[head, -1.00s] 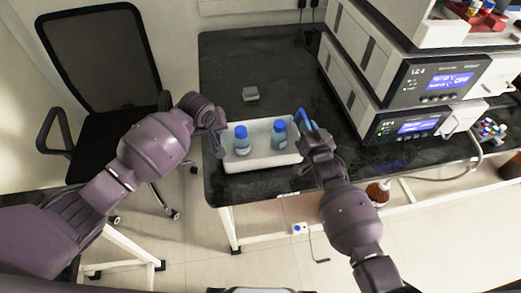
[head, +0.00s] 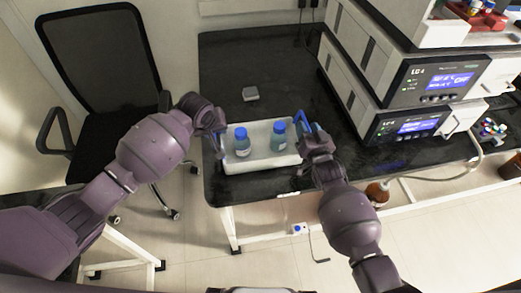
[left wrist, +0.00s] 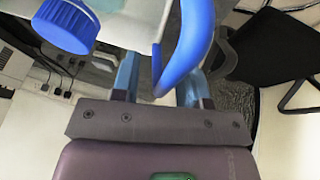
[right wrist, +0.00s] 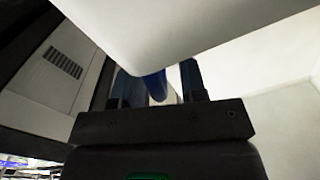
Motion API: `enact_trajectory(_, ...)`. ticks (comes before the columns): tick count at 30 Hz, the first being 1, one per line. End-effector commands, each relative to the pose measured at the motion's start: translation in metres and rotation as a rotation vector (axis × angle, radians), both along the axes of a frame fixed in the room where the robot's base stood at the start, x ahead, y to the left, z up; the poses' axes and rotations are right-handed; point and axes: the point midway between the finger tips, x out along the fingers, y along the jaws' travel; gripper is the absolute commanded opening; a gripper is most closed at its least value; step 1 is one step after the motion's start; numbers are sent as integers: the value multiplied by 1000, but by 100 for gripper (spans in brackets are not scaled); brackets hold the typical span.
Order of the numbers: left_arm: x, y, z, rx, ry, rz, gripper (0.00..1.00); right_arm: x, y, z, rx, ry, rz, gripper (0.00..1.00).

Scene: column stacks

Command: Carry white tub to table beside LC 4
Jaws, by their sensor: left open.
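The white tub (head: 262,161) is at the front left of the black table (head: 270,60), with two blue-capped bottles (head: 279,136) upright in it. I cannot tell whether it touches the tabletop. It has blue end handles. My left gripper (head: 216,136) is at the tub's left end; in the left wrist view its open fingers (left wrist: 158,85) stand on either side of the blue handle (left wrist: 190,45). My right gripper (head: 309,135) is at the right end; in the right wrist view its fingers are apart around the other handle (right wrist: 155,86). The upper instrument (head: 440,78) appears labelled LC 4.
A second instrument (head: 408,126) sits under the upper one, right of the tub. A black office chair (head: 105,75) stands to the left. The tabletop behind the tub is mostly clear.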

Motion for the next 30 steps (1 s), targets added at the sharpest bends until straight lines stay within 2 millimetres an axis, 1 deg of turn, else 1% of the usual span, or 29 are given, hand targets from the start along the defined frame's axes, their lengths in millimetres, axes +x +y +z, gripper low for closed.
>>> enact_trajectory(12,-28,7,63,-2,-3,-1,41,0,0,0,0,0,0,39)
enact_trajectory(18,-40,10,88,0,-1,0,41,0,0,0,0,0,0,39)
enact_trajectory(21,-44,10,95,1,-1,1,41,0,0,0,0,0,0,39)
enact_trajectory(25,-46,11,99,1,0,0,41,-2,-1,0,0,0,-1,39)
enact_trajectory(28,-46,11,100,0,0,1,41,-8,-3,-1,0,0,-1,39)
enact_trajectory(30,-46,11,100,0,0,1,41,-16,-5,-1,-1,0,-1,39)
